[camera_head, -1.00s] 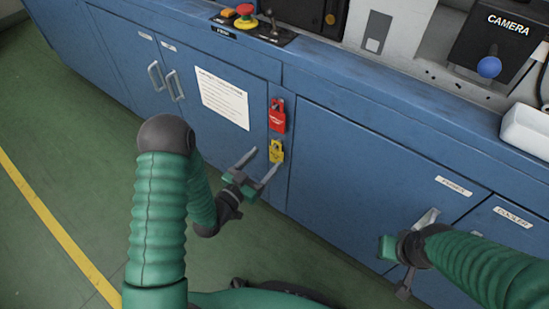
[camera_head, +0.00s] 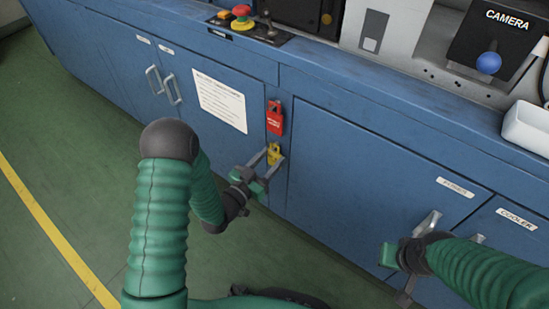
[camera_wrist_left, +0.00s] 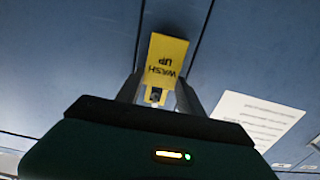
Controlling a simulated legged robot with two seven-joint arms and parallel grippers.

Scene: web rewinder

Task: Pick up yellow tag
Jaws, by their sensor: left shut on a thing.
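The yellow tag (camera_head: 274,153) hangs on the blue cabinet front, just below a red tag (camera_head: 275,118). My left gripper (camera_head: 269,159) is shut on the yellow tag, with a finger on each side of it. In the left wrist view the yellow tag (camera_wrist_left: 165,60) reads "WASH UP" upside down, and its lower part sits between the fingers (camera_wrist_left: 157,92). My right gripper (camera_head: 412,255) is at the lower right, in front of the cabinet and well away from the tag; its fingers are partly hidden.
A white paper notice (camera_head: 220,100) is on the cabinet door left of the tags. Door handles (camera_head: 163,87) stick out further left. An emergency stop button (camera_head: 241,17) and a white tray (camera_head: 528,127) are on top. Green floor (camera_head: 75,160) is clear at left.

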